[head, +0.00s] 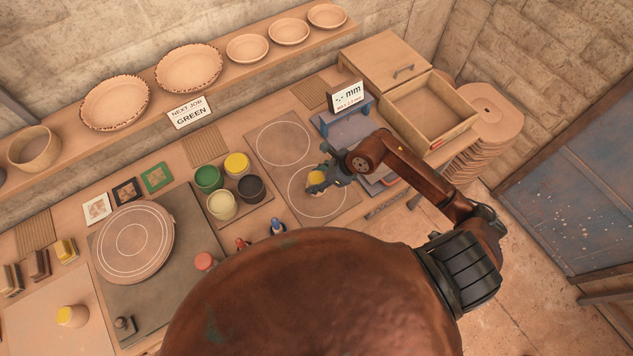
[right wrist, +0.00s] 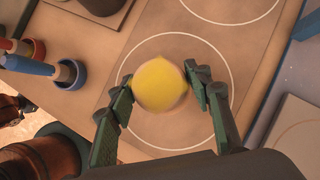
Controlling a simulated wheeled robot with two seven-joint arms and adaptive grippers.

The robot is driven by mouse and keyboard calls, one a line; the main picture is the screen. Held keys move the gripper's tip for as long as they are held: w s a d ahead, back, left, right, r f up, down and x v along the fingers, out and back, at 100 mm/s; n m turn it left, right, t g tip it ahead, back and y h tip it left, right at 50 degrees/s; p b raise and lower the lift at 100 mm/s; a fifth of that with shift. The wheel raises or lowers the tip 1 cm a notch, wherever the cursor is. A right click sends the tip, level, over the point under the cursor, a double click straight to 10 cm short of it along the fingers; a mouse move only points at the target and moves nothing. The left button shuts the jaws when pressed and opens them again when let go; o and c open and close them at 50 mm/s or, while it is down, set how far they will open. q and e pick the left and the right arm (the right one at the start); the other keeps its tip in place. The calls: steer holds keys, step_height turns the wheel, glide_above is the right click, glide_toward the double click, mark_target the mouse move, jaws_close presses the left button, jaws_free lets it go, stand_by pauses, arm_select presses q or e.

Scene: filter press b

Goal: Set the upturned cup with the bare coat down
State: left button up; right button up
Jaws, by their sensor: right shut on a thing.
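A small cup with a yellow top face (head: 317,177) is between the fingers of my right gripper (head: 333,178). In the right wrist view the cup (right wrist: 160,84) shows as a round yellow face with a finger on each side, and the right gripper (right wrist: 168,90) is shut on it. The cup is over the nearer of two white circles on a brown mat (head: 262,170). I cannot tell whether it touches the mat. Another upturned cup with a yellow patch (head: 72,316) stands on a pale board at the far left. My left gripper is not in view.
Glaze pots, such as a green one (head: 208,178), stand left of the mat. A blue stand with an "mm" display (head: 347,95) and an open drawer box (head: 430,110) are behind and right. A round wheel (head: 131,243) is at left. The farther circle (head: 284,138) is empty.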

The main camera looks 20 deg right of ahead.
steer(key=shift+w+d+f, duration=0.15)
steer(key=shift+w+f, duration=0.05)
steer(key=shift+f, duration=0.05)
steer(key=shift+d+f+p, duration=0.1)
steer(key=shift+f+p, duration=0.3)
steer(key=shift+f, duration=1.3)
steer(key=o, duration=1.2)
steer(key=shift+o, duration=0.2)
steer(key=shift+r, duration=0.1)
steer(key=b+v, duration=0.1)
steer(key=v, duration=1.1)
steer(key=shift+w, duration=0.15)
